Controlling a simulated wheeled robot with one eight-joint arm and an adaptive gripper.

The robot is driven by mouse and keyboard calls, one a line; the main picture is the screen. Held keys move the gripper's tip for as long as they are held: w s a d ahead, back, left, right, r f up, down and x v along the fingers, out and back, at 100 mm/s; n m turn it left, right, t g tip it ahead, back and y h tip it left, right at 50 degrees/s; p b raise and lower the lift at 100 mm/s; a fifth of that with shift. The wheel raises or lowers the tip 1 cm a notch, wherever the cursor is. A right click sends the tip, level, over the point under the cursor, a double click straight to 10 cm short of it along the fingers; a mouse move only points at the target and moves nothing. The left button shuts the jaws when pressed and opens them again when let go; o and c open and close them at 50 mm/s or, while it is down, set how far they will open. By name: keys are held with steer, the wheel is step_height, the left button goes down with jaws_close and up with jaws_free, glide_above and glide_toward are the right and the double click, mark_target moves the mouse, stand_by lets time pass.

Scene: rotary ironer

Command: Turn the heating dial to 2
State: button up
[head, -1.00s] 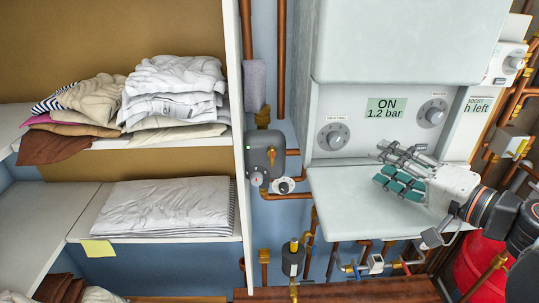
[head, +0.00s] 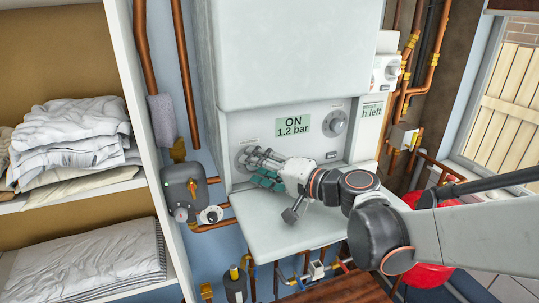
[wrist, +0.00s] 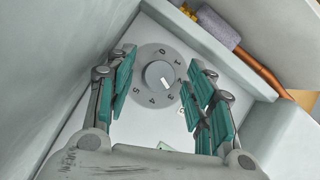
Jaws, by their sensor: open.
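The left dial (head: 241,155) on the boiler's front panel is partly hidden behind my gripper (head: 258,162) in the head view. Its label is too small to read there. In the wrist view the round grey dial (wrist: 147,65) shows digits around its rim and a pale pointer mark on its knob. The mark points to the lower right, roughly between 2 and 3; the exact setting is hard to tell. My gripper (wrist: 161,64) is open, with teal-padded fingers on both sides of the dial. I cannot tell whether they touch it.
A second dial (head: 335,122) sits right of the display (head: 293,125), which reads "ON 1.2 bar". A pale shelf-like panel (head: 290,228) juts out below my gripper. Copper pipes and a grey valve unit (head: 184,187) stand to the left, near shelves of folded linen.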

steer(key=c, duration=1.1)
steer(key=shift+o, duration=0.2)
steer(key=n+h, duration=0.1)
steer(key=n+h+p, duration=0.1)
steer(key=n, duration=0.1)
steer(key=shift+s+a+r+h+p, duration=0.1)
steer(key=shift+r+h+p, duration=0.2)
steer(key=shift+n+h+p, duration=0.4)
steer(key=shift+n+h, duration=0.8)
steer(key=shift+n, duration=0.2)
